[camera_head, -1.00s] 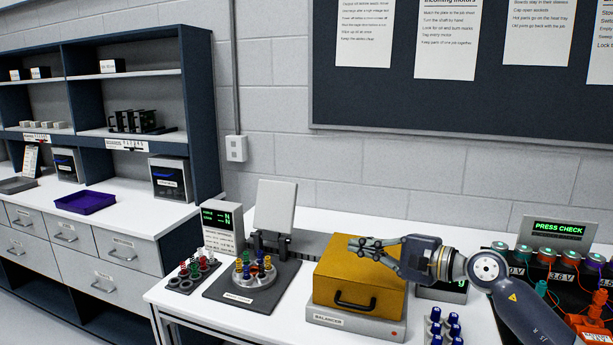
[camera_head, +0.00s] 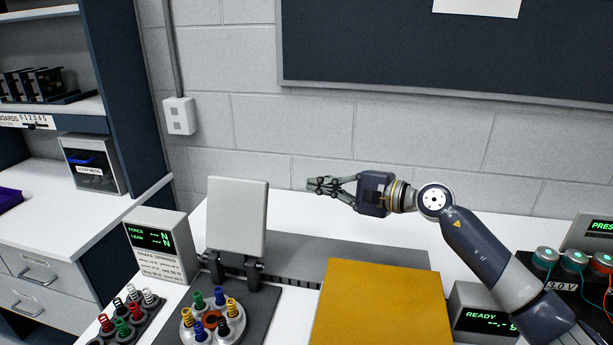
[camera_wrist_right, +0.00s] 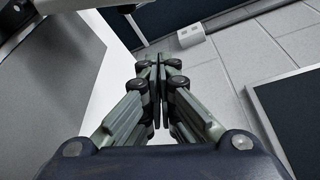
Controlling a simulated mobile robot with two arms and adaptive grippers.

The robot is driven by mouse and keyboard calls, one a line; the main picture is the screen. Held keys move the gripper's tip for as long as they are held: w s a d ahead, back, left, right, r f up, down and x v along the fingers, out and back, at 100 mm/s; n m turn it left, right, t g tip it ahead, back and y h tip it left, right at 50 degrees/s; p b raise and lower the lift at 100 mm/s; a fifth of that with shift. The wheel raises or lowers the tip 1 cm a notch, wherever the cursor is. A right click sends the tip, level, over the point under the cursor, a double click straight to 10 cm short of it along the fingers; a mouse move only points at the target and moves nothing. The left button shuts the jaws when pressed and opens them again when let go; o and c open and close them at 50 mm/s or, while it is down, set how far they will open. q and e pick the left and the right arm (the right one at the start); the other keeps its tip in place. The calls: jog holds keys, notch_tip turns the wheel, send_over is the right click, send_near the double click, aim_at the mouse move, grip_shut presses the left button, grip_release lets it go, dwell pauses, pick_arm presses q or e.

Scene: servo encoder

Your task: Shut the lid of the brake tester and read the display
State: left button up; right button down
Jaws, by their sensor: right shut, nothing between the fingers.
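The brake tester's lid (camera_head: 237,217) is a pale grey plate standing upright on dark hinges, open. In front of it, a round holder (camera_head: 212,326) with coloured springs sits on the dark base. The tester's display (camera_head: 150,240) at its left shows FORCE and LEAN in green with dashes and N. My right gripper (camera_head: 322,186) is shut and empty, held in the air to the right of the lid with a gap between them. In the right wrist view its fingers (camera_wrist_right: 160,75) are together with nothing between them. My left gripper is not in view.
A yellow box (camera_head: 380,310) stands right of the tester, below my right arm. A READY display (camera_head: 484,315) is beyond it. A rack of loose springs (camera_head: 128,318) is at front left. The wall (camera_head: 400,140) is behind the bench.

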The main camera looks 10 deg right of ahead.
jog(key=w+a+p, duration=0.2)
jog(key=a+p, duration=0.3)
jog(key=a, duration=0.3)
jog(key=shift+r+p, duration=0.3)
jog(key=shift+p, duration=0.1)
jog(key=shift+s, duration=0.1)
